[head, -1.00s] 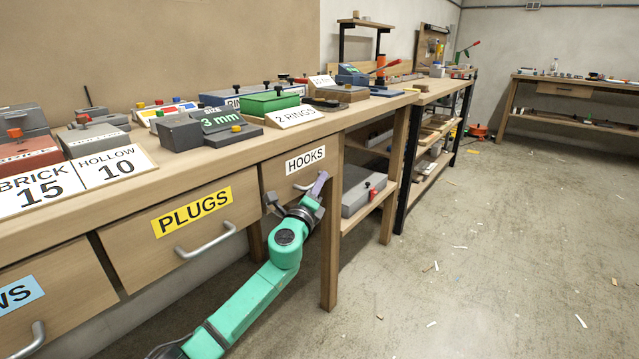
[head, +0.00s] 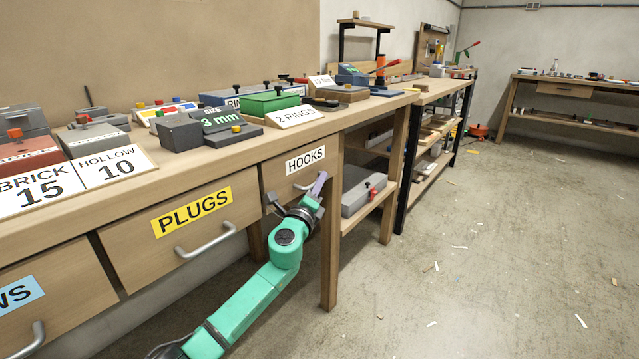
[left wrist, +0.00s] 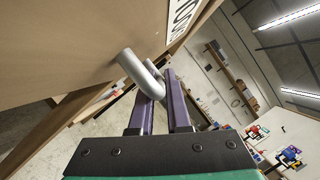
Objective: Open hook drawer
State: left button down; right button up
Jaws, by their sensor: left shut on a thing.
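The hook drawer (head: 283,176) is a wooden front under the bench top, with a white HOOKS label (head: 305,160). It looks flush with the bench front. My left gripper (head: 318,186) is at its handle, its arm coming up from below. In the left wrist view, the grey bar handle (left wrist: 142,76) runs between the two purple fingers of the left gripper (left wrist: 160,100), which is shut on it. The drawer front (left wrist: 70,40) fills the upper left there. In the head view, the gripper hides much of the handle. My right gripper is not in view.
The PLUGS drawer (head: 190,215) with its own handle (head: 206,240) is just left. A bench leg (head: 330,250) stands right beside my left gripper. A grey box (head: 362,192) sits on the lower shelf. The floor to the right is open, with small scraps.

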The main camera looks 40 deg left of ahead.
pick_arm(q)
jog(key=shift+d+f, duration=0.1)
jog(key=d+p, duration=0.2)
jog(key=d, duration=2.1)
jog(key=shift+w+d+p, duration=0.2)
jog(key=shift+p, duration=0.1)
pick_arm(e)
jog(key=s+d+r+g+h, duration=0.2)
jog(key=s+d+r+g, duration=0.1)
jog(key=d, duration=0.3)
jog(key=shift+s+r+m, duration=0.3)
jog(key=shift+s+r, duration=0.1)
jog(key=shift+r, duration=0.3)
pick_arm(q)
jog(key=c, duration=0.9)
grip_release()
